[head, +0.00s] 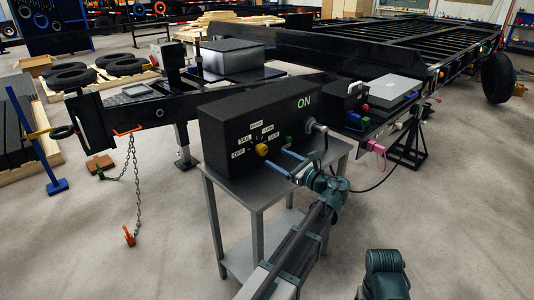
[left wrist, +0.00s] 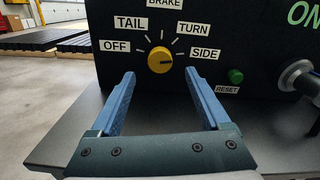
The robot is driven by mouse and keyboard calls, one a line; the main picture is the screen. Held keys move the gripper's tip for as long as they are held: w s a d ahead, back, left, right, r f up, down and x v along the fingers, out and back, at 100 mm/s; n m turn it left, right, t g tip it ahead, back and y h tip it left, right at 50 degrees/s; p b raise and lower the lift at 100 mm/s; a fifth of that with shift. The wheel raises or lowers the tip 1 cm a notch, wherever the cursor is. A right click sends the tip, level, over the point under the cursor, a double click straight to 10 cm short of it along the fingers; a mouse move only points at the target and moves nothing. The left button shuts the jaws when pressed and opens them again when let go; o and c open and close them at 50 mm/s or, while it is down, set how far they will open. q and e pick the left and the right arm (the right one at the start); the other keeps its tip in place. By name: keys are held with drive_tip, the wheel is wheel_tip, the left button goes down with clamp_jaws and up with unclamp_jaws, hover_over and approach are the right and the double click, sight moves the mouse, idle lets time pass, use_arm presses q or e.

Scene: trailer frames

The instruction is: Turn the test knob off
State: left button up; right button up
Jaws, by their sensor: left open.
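The black test box (head: 225,125) stands on a grey metal stand (head: 240,190) and shows a green ON. Its yellow test knob (head: 262,149) is on the front panel, with OFF, TAIL, BRAKE, TURN and SIDE labels around it. The knob also shows in the left wrist view (left wrist: 160,60); which label it points at is too small to tell surely. My left gripper (head: 277,160) is open and empty, its blue fingers pointing at the panel. In the left wrist view the fingertips (left wrist: 156,79) straddle the space below and in front of the knob, apart from it.
A green reset button (left wrist: 236,75) and a grey connector (left wrist: 297,76) are right of the knob. A black trailer frame (head: 315,50) extends behind the box. A chain (head: 135,180) with an orange hook hangs at left. The floor in front is clear.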

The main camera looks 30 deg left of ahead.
sight(264, 151)
use_arm(q)
drive_tip(key=shift+x, duration=3.05)
clamp_jaws()
